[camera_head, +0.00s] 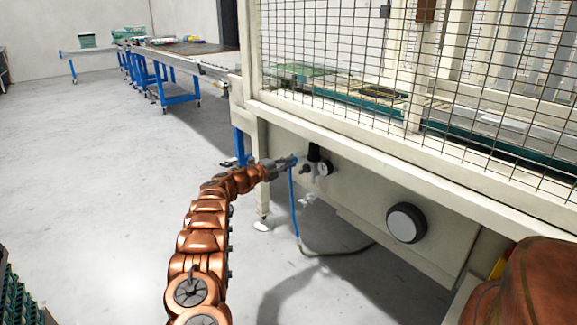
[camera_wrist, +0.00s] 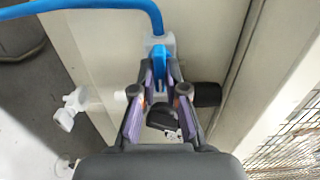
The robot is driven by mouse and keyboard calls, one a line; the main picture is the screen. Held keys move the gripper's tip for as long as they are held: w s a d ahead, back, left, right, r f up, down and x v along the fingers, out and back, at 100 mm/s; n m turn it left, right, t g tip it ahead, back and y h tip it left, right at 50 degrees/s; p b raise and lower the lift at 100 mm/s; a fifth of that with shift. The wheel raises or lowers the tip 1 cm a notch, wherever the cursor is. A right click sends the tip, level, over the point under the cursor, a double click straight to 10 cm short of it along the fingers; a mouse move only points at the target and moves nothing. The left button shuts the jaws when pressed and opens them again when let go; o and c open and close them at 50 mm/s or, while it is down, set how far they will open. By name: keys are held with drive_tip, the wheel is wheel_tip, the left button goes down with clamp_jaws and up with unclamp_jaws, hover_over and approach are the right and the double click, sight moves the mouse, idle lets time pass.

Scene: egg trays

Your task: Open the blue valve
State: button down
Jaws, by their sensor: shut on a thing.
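The blue valve (camera_wrist: 159,66) shows in the wrist view as a blue lever on a pale fitting, with a blue hose leaving its far end. My gripper (camera_wrist: 162,72) has its two fingertips on either side of the lever and is shut on it. In the head view my gripper (camera_head: 287,163) is at the end of my outstretched arm, by the fittings under the machine's caged bench. There the valve is mostly hidden by the gripper, and the lever's exact angle is hard to tell.
The blue hose (camera_head: 294,205) hangs down to the floor. A pressure gauge (camera_head: 325,168) sits right beside the gripper. A wire mesh cage (camera_head: 350,60) rises above.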

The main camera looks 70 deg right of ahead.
drive_tip(key=shift+s+d+r, duration=0.15)
drive_tip(key=shift+s+r, duration=0.05)
drive_tip(key=shift+r, duration=0.05)
drive_tip(key=c, duration=1.7)
unclamp_jaws()
drive_tip(key=o, duration=0.5)
drive_tip(key=shift+s+f, duration=0.1)
drive_tip(key=shift+f, duration=0.1)
drive_tip(key=shift+w, duration=0.3)
drive_tip(key=v, duration=1.2)
drive_tip(key=shift+s, duration=0.1)
